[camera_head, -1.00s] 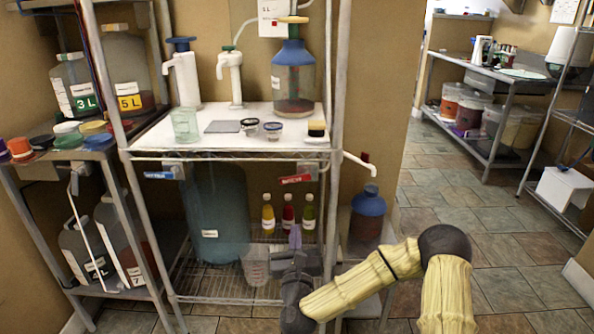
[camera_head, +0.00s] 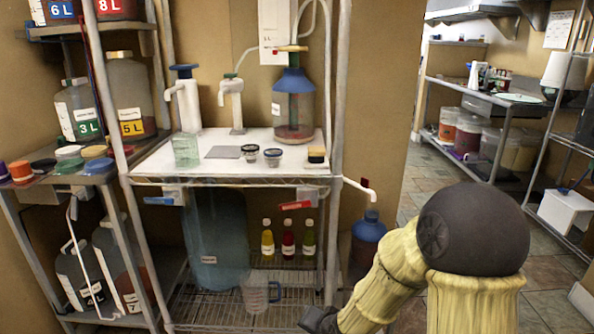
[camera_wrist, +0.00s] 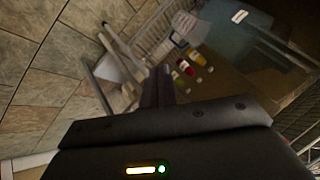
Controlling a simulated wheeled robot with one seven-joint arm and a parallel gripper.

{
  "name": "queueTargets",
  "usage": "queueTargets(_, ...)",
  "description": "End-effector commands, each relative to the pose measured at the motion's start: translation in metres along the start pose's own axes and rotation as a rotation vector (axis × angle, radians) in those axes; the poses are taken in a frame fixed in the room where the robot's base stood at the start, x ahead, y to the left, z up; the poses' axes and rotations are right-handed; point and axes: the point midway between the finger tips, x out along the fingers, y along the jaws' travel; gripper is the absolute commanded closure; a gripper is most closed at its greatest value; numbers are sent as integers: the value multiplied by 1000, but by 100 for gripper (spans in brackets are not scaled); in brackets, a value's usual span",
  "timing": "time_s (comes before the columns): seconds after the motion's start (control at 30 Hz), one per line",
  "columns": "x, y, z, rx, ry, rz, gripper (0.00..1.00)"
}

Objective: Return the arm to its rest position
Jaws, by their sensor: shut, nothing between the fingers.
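My gripper shows in the wrist view (camera_wrist: 160,85) with its dark fingers together and nothing between them. It points toward the lower part of the rack and the tiled floor. In the head view only a dark part of my wrist shows at the bottom edge; the fingers are out of that picture. My yellow-sleeved arm with its dark elbow fills the lower right of the head view. A clear pitcher (camera_head: 256,297) with a blue handle stands on the lower wire shelf (camera_head: 215,318), apart from my wrist.
The white shelf (camera_head: 150,160) holds a glass, small jars and a blue-topped jug (camera_head: 294,108). Below are a large blue-green container (camera_head: 216,245) and three small bottles (camera_head: 288,240). A blue-capped jar (camera_head: 367,240) stands near my forearm. A tiled passage opens at the right.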

Motion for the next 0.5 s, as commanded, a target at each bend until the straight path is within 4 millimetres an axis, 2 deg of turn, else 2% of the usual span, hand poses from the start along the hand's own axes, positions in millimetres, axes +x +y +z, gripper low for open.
queueTargets(0.03, -14, 12, -2, -70, -12, 57, 100)
queueTargets(0.2, -60, 52, 0, -261, -105, 227, 100)
queueTargets(0.5, -127, 94, 16, -435, -279, 360, 100)
